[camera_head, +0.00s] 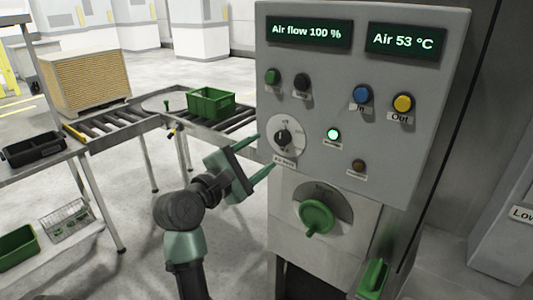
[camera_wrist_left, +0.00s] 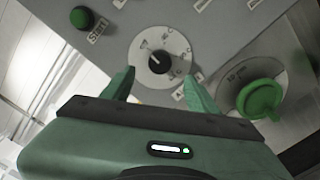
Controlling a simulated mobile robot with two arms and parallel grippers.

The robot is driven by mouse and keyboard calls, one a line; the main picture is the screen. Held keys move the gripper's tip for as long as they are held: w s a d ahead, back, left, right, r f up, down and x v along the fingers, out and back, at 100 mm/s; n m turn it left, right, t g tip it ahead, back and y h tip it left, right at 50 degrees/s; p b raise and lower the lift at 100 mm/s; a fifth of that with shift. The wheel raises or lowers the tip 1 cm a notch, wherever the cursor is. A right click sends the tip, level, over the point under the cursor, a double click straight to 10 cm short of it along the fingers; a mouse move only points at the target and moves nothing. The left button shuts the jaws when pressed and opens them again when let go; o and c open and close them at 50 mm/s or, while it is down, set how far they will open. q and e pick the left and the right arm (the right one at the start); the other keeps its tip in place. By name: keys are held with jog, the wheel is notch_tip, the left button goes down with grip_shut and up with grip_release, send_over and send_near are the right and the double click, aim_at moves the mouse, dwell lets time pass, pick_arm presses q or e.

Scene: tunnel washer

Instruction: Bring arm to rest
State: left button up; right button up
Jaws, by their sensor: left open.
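My left gripper (camera_head: 262,160) is open in front of the grey control panel (camera_head: 345,85). Its two green fingers point at the small black knob (camera_head: 283,138) on a white dial. In the left wrist view the open fingers (camera_wrist_left: 160,88) stand on either side below the black knob (camera_wrist_left: 158,62), with nothing between them. The knob looks clear of the fingers. The panel displays read "Air flow 100 %" (camera_head: 308,31) and "Air 53 °C" (camera_head: 405,40). My right gripper is not in view.
A large green rotary handle (camera_head: 316,218) sits below the dial and right of my gripper. Blue (camera_head: 362,93) and yellow (camera_head: 403,103) buttons are on the panel. A roller conveyor (camera_head: 110,122) with a green crate (camera_head: 211,103) stands behind my left arm. A cardboard-coloured stack (camera_head: 84,82) is farther back.

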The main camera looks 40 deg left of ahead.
pick_arm(q)
jog(key=shift+s, duration=0.1)
dwell(0.4)
